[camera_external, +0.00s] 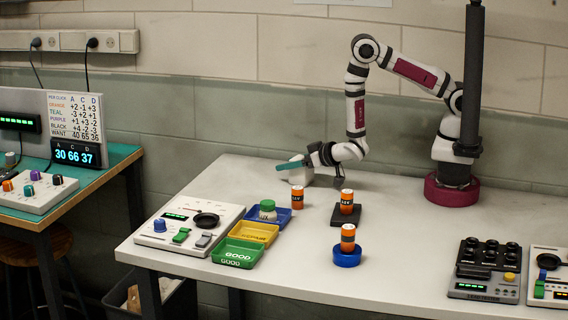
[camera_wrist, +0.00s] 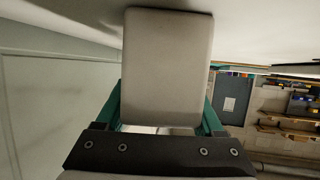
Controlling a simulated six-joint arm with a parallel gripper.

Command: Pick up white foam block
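The white foam block (camera_external: 300,177) is at the back of the white table, just below my gripper (camera_external: 291,165). In the wrist view the block (camera_wrist: 167,65) is a pale rounded slab that fills the middle, between the two teal fingers of my gripper (camera_wrist: 161,108). The fingers lie along its left and right edges with no clear gap, and the block hides their tips. I cannot tell whether they press on it. In the external view a teal finger crosses the block's upper part, and the block looks low, at or near the tabletop.
Orange cylinders stand in front: one on the table (camera_external: 297,197), one on a black pad (camera_external: 341,218), one on a blue round holder (camera_external: 346,259). Blue, yellow and green trays (camera_external: 238,262) and a control panel (camera_external: 172,239) are at front left. The table middle right is clear.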

